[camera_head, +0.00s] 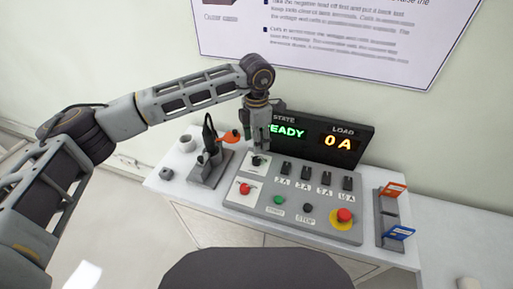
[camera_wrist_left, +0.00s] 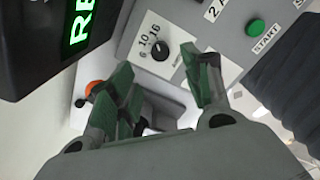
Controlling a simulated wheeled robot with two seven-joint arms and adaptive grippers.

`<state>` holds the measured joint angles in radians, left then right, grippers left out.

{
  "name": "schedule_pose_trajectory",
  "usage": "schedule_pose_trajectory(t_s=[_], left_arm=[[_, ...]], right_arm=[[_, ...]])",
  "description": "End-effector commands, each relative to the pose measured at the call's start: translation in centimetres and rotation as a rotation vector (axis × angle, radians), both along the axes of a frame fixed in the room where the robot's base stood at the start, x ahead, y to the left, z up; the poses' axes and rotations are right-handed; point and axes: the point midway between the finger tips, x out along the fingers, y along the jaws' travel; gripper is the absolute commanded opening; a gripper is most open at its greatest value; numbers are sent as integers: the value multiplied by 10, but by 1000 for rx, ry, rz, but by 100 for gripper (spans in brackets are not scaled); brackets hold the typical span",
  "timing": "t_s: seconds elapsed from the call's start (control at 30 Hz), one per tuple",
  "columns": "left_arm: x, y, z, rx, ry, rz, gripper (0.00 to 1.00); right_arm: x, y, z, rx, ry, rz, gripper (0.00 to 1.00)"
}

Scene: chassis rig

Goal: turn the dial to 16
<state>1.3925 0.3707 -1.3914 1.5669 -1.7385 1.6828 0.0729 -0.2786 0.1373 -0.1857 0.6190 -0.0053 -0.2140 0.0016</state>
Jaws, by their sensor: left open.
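The dial is a small black knob (camera_wrist_left: 160,50) on a white label plate marked 6, 10 and 16; I cannot tell which number it points at. In the head view the dial (camera_head: 258,161) is at the upper left of the grey control panel (camera_head: 290,213). My left gripper (camera_head: 260,147) is above the dial, pointing down. In the left wrist view the green-padded fingers (camera_wrist_left: 158,70) are apart with nothing between them, and the dial shows just beyond their tips. My right gripper is not in view.
A black display (camera_head: 325,136) behind the panel reads READY, partly hidden, and 0 A. Black switches (camera_head: 325,179), START and STOP buttons and a red emergency button (camera_head: 344,215) are on the panel. A lever fixture (camera_head: 209,163) stands left, a card rack (camera_head: 387,220) right.

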Motion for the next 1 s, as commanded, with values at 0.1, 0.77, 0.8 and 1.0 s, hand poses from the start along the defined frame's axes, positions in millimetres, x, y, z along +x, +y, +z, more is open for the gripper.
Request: schedule_pose_trajectory(t_s=[0.1, 0.77, 0.8, 1.0], left_arm=[[0, 0, 15, -1, -3, -1, 49], [0, 0, 30, -1, 0, -1, 49], [0, 0, 30, -1, 0, -1, 49], [0, 0, 33, -1, 0, -1, 49]], right_arm=[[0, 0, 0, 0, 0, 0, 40], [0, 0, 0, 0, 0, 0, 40], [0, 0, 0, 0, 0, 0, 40], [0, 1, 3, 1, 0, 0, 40]])
